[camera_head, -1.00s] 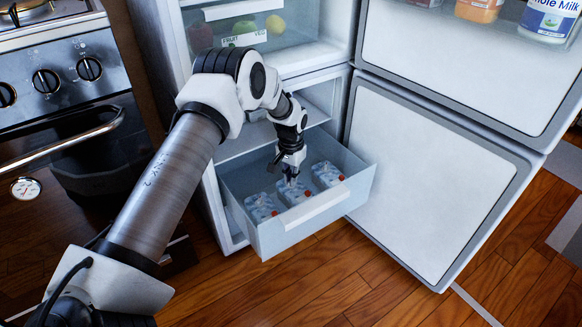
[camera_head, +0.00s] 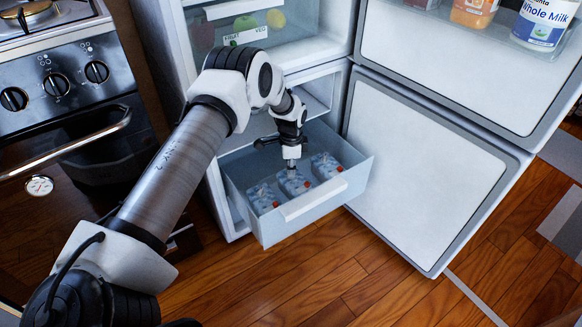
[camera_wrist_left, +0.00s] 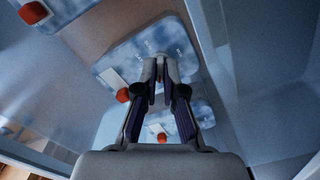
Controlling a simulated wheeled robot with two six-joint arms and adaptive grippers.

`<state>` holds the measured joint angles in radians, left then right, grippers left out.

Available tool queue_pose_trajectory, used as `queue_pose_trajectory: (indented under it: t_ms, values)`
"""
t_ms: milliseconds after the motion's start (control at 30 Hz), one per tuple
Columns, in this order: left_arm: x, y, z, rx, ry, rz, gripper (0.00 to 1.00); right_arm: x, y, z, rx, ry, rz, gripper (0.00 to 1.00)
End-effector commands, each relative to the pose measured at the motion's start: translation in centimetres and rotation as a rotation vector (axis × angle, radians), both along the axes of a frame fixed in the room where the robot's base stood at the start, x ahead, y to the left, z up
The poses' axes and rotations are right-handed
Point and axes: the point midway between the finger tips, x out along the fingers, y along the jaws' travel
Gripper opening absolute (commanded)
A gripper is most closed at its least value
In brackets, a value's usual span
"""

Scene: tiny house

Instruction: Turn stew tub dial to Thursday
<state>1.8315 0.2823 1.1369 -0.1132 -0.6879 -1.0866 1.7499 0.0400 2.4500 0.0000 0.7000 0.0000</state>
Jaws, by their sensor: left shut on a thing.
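Three pale blue, frosty tubs with small orange-red tabs lie in a row in the pulled-out freezer drawer (camera_head: 250,224): the left tub (camera_head: 262,199), the middle tub (camera_head: 296,186) and the right tub (camera_head: 325,167). I cannot read which is the stew. My left gripper (camera_head: 291,165) points down onto the middle tub. In the left wrist view its fingers (camera_wrist_left: 160,72) come together over a lid, shut on a small part there, which looks like the dial; the fingers hide it and its markings. An orange-red tab (camera_wrist_left: 122,95) shows beside them. My right gripper is out of view.
The open freezer door (camera_head: 425,165) stands to the right of the drawer, with the open fridge door (camera_head: 450,60) above it. A fruit and veg bin (camera_head: 230,38) is above the drawer. A stove (camera_head: 65,95) stands at left. The wooden floor in front is clear.

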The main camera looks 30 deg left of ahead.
Motion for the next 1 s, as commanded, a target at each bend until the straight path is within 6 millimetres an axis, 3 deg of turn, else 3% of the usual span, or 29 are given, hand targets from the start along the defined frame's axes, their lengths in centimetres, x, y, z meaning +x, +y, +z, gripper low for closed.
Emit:
queue_pose_trajectory:
  t_ms: [333,900,1000]
  values:
    - [0.02,-0.02,-0.02,0.001,-0.001,-0.178,0.00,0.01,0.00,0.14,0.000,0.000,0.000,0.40]
    - [0.02,-0.02,-0.02,0.000,0.000,-0.217,0.00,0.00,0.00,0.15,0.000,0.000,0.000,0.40]
    - [0.01,-0.03,-0.03,0.000,0.000,-0.217,0.33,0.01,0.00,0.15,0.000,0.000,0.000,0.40]
